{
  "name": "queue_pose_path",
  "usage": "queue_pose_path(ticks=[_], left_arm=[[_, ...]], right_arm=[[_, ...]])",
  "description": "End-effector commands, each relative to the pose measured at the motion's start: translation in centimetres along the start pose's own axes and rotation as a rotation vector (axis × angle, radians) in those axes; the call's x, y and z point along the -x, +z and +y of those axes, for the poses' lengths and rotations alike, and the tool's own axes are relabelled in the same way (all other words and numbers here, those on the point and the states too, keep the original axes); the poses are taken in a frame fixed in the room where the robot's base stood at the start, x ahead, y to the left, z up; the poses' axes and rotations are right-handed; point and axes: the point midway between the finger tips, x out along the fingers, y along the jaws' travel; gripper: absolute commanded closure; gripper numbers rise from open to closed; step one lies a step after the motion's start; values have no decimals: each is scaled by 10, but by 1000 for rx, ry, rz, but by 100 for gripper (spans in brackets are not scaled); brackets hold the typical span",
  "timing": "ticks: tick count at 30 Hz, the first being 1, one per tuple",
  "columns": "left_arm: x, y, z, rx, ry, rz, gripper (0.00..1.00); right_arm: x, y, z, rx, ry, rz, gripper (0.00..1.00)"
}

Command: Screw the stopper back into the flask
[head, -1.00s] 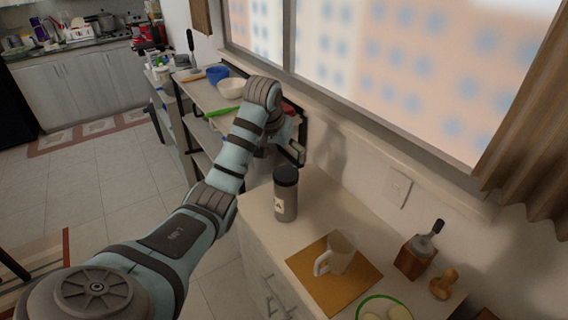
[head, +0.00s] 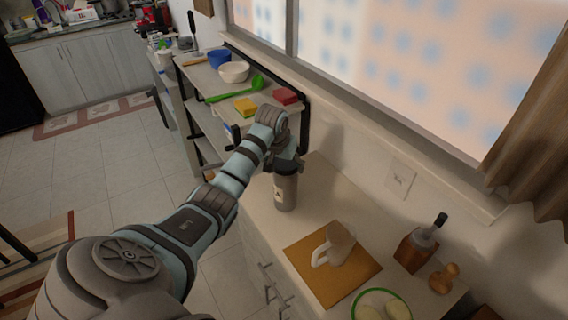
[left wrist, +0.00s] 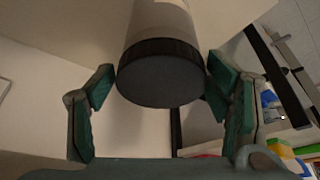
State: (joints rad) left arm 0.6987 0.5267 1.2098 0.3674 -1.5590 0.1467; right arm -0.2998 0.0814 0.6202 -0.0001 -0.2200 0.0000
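The flask (head: 285,192) is a grey bottle with a pale label, upright on the counter near its left edge. Its black stopper sits on top; the left gripper hides it in the head view, but it shows large in the left wrist view (left wrist: 160,78). My left gripper (head: 288,165) is right over the flask's top. In the left wrist view its two fingers (left wrist: 162,85) stand open on either side of the stopper, with a small gap at the left finger. Contact at the right finger is unclear. My right gripper is not in view.
On the counter (head: 325,190), a beige mug (head: 340,243) stands on a brown board (head: 310,270). A wooden block with a dark-handled tool (head: 415,250) and a green-rimmed plate (head: 362,303) are farther right. A shelf with bowls and sponges (head: 245,107) stands behind; the wall and window border the counter.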

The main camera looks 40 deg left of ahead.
Motion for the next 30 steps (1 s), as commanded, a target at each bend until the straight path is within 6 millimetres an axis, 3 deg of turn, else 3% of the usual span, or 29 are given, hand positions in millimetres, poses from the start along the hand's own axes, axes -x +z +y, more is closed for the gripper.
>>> queue_pose_path(ticks=[1, 4, 5, 6, 13, 16, 19, 24, 30], left_arm=[[0, 0, 0, 0, -1, 0, 43], [0, 0, -1, 1, -1, 0, 59], [0, 0, -1, 1, -1, 0, 59], [0, 1, -1, 2, -1, -1, 40], [0, 1, -2, 3, -2, -1, 76], [0, 1, -3, -10, 3, -2, 80], [0, 1, -6, -153, 62, -4, 80], [-3, 0, -9, -540, 229, -1, 80], [-4, 0, -10, -700, 291, -1, 80]], right_arm=[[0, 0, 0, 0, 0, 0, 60], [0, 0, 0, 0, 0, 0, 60], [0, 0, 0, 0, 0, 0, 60], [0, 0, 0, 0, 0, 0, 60], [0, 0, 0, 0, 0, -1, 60], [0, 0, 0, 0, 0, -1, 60], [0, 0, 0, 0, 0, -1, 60], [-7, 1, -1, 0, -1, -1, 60], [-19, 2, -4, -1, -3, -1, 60]])
